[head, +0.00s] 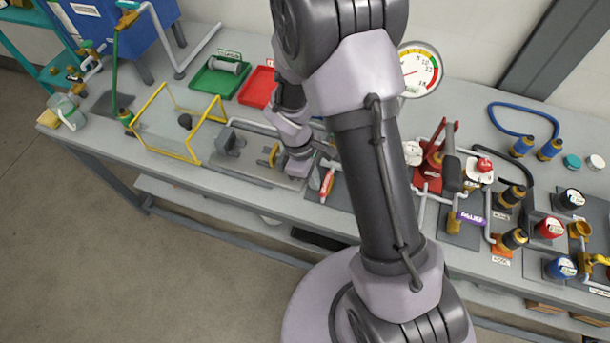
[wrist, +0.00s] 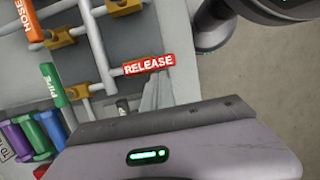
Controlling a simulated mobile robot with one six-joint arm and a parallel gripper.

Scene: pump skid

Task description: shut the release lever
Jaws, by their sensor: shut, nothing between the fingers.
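The release lever (wrist: 149,65) has a red handle marked RELEASE, lying sideways and tilted slightly up to the right in the wrist view. It sits beside a grey pipe manifold. In the head view a red handle with a white label (head: 327,183), which looks like this lever, shows at the bench's front, just right of my wrist. My gripper (wrist: 152,94) is shut and empty. Its fingertips show just below the handle's right half in the wrist view, close to it; I cannot tell whether they touch.
An orange HOSE handle (wrist: 31,20) and a green PIPE handle (wrist: 53,85) are left of the release lever. Green, blue and purple cylinders stand at lower left. In the head view a yellow-framed clear guard (head: 160,122) stands left of my arm, a pressure gauge (head: 419,69) right.

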